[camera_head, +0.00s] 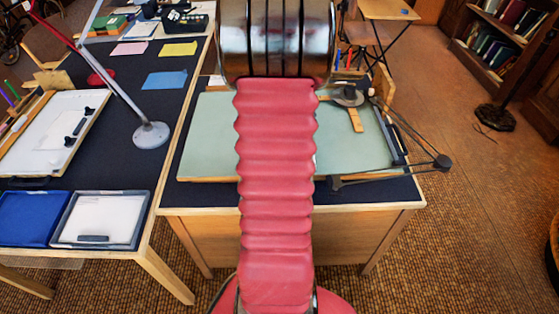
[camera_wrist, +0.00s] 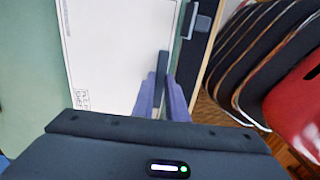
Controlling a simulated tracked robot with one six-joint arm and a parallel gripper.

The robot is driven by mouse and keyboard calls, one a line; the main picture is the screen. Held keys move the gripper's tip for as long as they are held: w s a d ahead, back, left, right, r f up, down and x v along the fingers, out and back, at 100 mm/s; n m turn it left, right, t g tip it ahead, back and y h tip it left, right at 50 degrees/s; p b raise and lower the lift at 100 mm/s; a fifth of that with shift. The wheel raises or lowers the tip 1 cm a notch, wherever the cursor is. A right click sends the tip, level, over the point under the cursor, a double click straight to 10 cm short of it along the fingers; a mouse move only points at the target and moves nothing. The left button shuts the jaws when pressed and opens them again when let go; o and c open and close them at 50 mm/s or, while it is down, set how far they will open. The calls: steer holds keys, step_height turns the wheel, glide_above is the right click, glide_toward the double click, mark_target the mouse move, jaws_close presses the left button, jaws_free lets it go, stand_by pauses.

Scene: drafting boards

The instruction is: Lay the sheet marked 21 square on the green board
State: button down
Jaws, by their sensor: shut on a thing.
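The green board (camera_head: 350,145) lies on the desk in the head view, partly hidden behind my arm. It also fills the left of the wrist view (camera_wrist: 28,70). A white sheet (camera_wrist: 115,45) with a thin printed frame is over the board in the wrist view. Its small corner marking is too blurred to read. My gripper (camera_wrist: 163,90) is shut on the sheet's dark upright tab, near the sheet's right edge. I cannot tell whether the sheet touches the board. My gripper and most of this sheet are hidden by my arm in the head view.
A drafting arm (camera_head: 435,163) reaches over the board's right side. At left stand a blue tray (camera_head: 35,218), a tray with a white sheet (camera_head: 140,232), a white board (camera_head: 50,130) and a lamp base (camera_head: 151,135).

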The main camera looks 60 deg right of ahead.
steer(key=shift+f, duration=0.25)
stand_by(0.8)
steer(key=c, duration=1.7)
jaws_free()
step_height(320, 180, up, 14)
steer(key=shift+f, duration=0.15)
